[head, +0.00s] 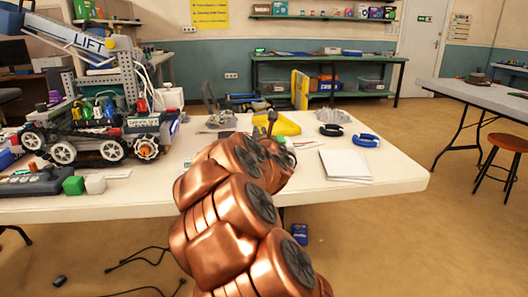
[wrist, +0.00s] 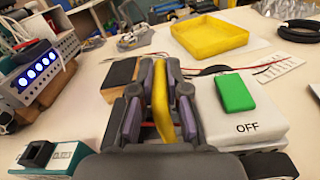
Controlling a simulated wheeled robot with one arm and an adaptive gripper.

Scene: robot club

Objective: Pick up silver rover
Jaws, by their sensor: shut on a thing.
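In the head view a wheeled rover (head: 98,140) with grey-white wheels and a dark and silvery body stands on the left of the white table. In the wrist view a silvery perforated body (wrist: 38,72) with a row of blue lights is at the left edge; I cannot tell surely whether it is the same rover. My gripper (wrist: 161,75) is shut on a narrow yellow piece (wrist: 162,105), upright between the fingers. What this piece belongs to is hidden. It is apart from the silvery body. In the head view my arm hides most of the gripper.
A yellow tray (wrist: 212,38) lies beyond the gripper. A white box (wrist: 240,118) marked OFF with a green switch is close on the right.

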